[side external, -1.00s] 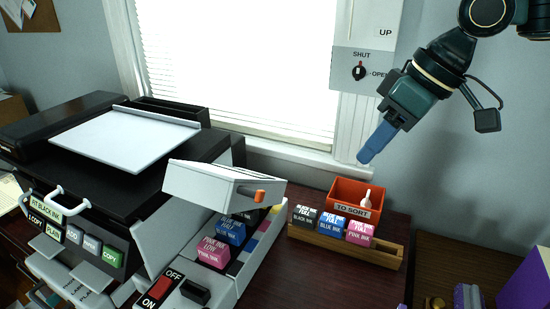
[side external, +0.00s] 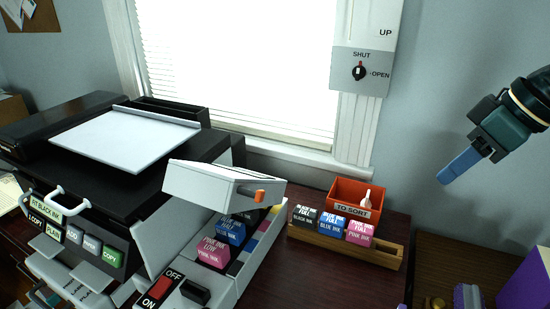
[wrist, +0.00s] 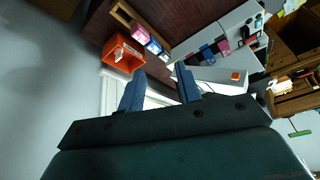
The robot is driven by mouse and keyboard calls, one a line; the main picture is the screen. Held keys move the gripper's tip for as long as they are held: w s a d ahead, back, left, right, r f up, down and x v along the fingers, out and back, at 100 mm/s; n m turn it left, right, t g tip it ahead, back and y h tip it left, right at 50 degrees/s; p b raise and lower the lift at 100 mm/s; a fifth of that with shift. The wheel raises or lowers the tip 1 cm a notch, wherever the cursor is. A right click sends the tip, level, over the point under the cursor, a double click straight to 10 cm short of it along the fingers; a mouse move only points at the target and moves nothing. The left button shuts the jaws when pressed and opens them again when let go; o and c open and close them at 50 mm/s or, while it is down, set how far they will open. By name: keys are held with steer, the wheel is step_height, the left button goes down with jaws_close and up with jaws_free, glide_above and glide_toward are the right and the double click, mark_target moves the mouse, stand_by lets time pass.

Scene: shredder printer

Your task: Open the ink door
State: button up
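The ink door (side external: 215,183) is a white flap with an orange handle (side external: 259,196) on the printer's right side. It stands raised, with ink cartridges (side external: 230,232) showing in the bay beneath it. The door also shows in the wrist view (wrist: 212,75), its orange handle (wrist: 235,76) facing the camera. My gripper (side external: 447,180) is in the air at the far right, well apart from the door. In the wrist view its two blue fingers (wrist: 160,70) are spread with nothing between them.
A wooden rack (side external: 340,247) with black, blue and pink ink boxes stands right of the printer. An orange TO SORT bin (side external: 350,193) sits behind it. A SHUT/OPEN switch panel (side external: 362,72) hangs on the wall. The air around my gripper is clear.

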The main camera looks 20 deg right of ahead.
steer(key=shift+s+d, duration=0.2)
steer(key=shift+d, duration=0.05)
steer(key=shift+c, duration=0.2)
steer(key=shift+w+a+f, duration=0.15)
jaws_close()
steer(key=w+a+f+n+t+y, duration=0.2)
steer(key=w+a+f+n+t, duration=0.1)
steer(key=w+a+f+n, duration=0.4)
steer(key=w+a+f+n+t+y, duration=0.25)
steer(key=w+a+f+n, duration=0.2)
steer(key=a+n, duration=0.4)
steer(key=s+a+f+n+t+y, duration=0.2)
steer(key=s+a+n+t+y, duration=0.1)
steer(key=n, duration=0.7)
steer(key=s+a+f+n+t+y, duration=0.3)
steer(key=s+n, duration=0.1)
steer(key=n, duration=0.5)
steer(key=shift+s+a+f+n, duration=0.15)
steer(key=shift+f+n, duration=0.2)
